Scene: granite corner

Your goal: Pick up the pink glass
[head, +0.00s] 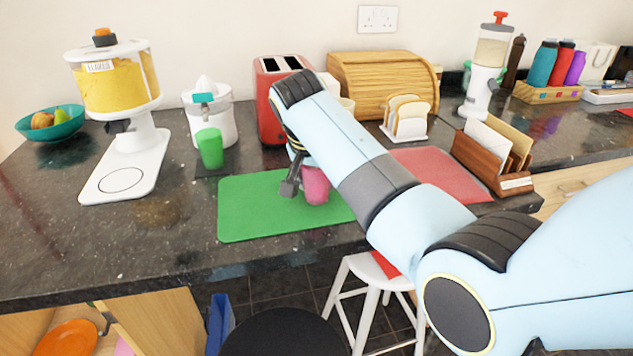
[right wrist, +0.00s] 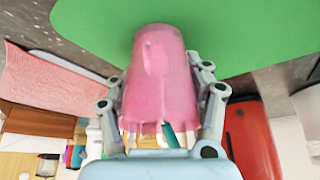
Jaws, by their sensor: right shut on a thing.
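The pink glass (head: 316,186) is at the right part of the green mat (head: 245,208) in the head view, partly hidden by my right arm. In the right wrist view the pink glass (right wrist: 160,85) fills the middle, between the two fingers. My right gripper (head: 291,186) is shut on the glass; its fingers also show in the right wrist view (right wrist: 160,110), one on each side of the glass. Whether the glass touches the mat is hard to tell. My left gripper is not in view.
A green glass (head: 210,148) stands by the white juicer (head: 208,110). A red toaster (head: 272,95) stands behind the mat, and a toast rack (head: 406,118) and a wooden letter rack (head: 493,160) stand to the right. A pink mat (head: 440,172) lies beyond my arm. The green mat's left part is clear.

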